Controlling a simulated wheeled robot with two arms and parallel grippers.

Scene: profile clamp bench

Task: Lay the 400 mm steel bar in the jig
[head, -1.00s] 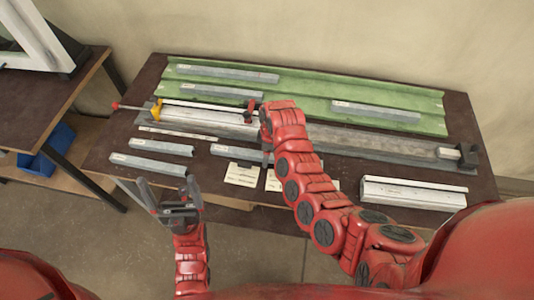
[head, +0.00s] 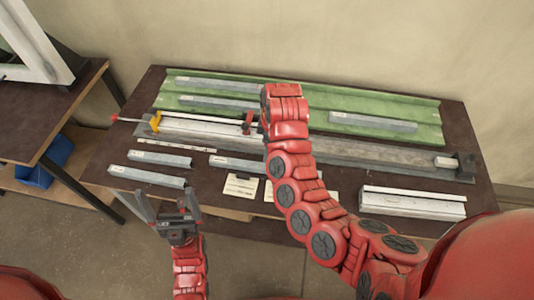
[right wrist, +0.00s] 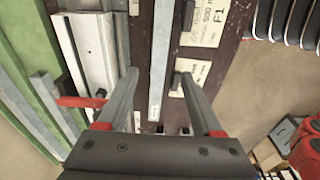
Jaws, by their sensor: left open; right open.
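The jig is a long grey rail (head: 330,152) with a yellow clamp (head: 155,121) at its left end and a dark end stop (head: 465,167) at its right. Grey steel bars lie on the green tray and on the front of the bench; their labels are too small to tell which is 400 mm. One bar (head: 232,163) is partly hidden by my right arm. In the right wrist view my right gripper (right wrist: 157,78) is open above a bar (right wrist: 161,60), which runs between its fingers. My left gripper (head: 166,207) is open and empty at the bench's front edge.
The green tray (head: 300,104) holds several bars behind the jig. Two bars (head: 146,176) lie front left. A pale profile (head: 412,204) lies front right. Paper cards (head: 241,186) lie near the front edge, one reading 500 mm in the wrist view. A red clamp (head: 247,123) stands on the rail.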

